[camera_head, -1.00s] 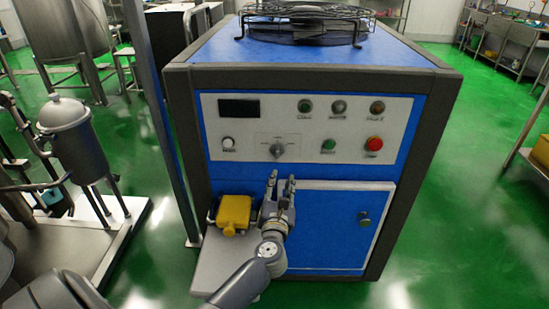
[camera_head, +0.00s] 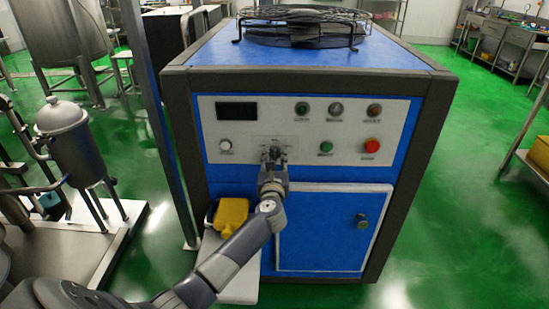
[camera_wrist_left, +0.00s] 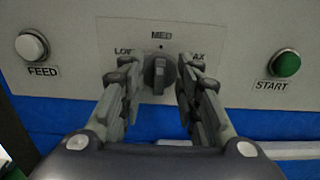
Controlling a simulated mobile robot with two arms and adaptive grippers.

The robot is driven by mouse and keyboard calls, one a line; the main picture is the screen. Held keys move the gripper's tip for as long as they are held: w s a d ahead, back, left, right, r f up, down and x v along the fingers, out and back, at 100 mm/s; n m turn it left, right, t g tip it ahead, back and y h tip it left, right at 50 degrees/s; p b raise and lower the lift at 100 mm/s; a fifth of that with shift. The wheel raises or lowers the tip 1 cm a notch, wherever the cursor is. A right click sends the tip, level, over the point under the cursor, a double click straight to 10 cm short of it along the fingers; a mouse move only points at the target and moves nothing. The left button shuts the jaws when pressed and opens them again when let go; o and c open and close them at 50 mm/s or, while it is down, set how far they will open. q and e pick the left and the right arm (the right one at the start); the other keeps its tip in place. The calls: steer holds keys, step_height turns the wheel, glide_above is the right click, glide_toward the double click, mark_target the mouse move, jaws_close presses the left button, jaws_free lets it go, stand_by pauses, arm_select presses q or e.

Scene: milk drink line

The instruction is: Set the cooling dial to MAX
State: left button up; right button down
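The cooling dial (camera_wrist_left: 158,74) is a dark knob on the pale control panel, between the labels LOW and MAX with MED above. Its grip ridge stands about upright, towards MED. My left gripper (camera_wrist_left: 159,68) is open, with one finger on each side of the dial and a visible gap on both sides. The fingers partly cover the LOW and MAX labels. In the head view the left gripper (camera_head: 274,156) is in front of the dial and largely hides it. My right gripper is not in view.
A white FEED button (camera_wrist_left: 31,46) is left of the dial and a green START button (camera_wrist_left: 285,63) is right. A red button (camera_head: 372,146) is farther right. A yellow container (camera_head: 231,216) stands below, left of my forearm. A cabinet door (camera_head: 335,225) is below the panel.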

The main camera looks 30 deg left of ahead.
arm_select(q)
steer(key=shift+w+a, duration=0.2)
steer(key=shift+w, duration=0.15)
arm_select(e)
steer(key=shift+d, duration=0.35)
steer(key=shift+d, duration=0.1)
arm_select(q)
jaws_close()
